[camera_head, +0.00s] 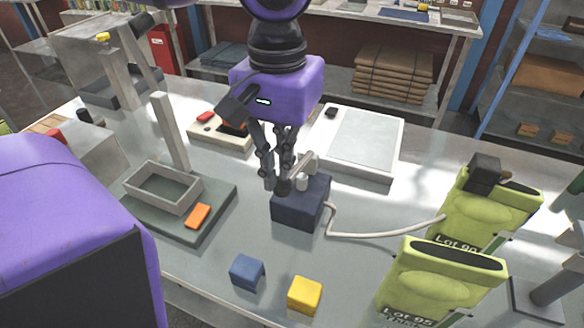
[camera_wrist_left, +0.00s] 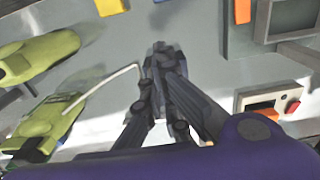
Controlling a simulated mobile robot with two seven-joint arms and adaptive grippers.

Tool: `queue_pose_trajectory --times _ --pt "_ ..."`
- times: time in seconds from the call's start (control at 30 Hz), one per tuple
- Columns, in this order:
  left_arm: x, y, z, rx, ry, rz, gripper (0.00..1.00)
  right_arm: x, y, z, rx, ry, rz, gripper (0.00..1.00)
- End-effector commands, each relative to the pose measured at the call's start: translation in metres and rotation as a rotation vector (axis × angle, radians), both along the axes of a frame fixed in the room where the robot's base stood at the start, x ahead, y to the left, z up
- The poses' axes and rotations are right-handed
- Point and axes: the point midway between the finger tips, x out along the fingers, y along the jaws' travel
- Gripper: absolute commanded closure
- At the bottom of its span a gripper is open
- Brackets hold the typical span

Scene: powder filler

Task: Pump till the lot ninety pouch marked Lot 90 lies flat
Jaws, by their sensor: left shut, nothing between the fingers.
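The lime-green pouch marked Lot 90 (camera_head: 505,207) stands at the right, looking full and thick, with a black fitting (camera_head: 485,172) on top. It also shows in the left wrist view (camera_wrist_left: 42,118). A pale hose (camera_head: 385,234) runs to it from a dark blue pump block (camera_head: 298,207). A second green pouch (camera_head: 440,275), apparently marked Lot 95, stands in front and covers part of it. My left gripper (camera_head: 284,187) is shut and empty, its tips at the pump's top left; contact is unclear. In the wrist view my fingers hide the pump. My right gripper is not seen.
A blue cube (camera_head: 247,271) and a yellow cube (camera_head: 305,295) lie near the front edge. A grey tray (camera_head: 140,193) on a green base and an orange piece (camera_head: 197,215) are left. A flat white device (camera_head: 355,140) stands behind the pump.

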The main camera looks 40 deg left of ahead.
Motion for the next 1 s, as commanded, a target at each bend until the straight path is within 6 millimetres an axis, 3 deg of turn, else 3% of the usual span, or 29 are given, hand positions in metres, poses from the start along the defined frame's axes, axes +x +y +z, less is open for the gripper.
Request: queue_pose_trajectory --times 1.0 --pt "-0.002 0.000 -0.022 0.001 0.001 -0.001 1.00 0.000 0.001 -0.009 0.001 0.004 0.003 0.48"
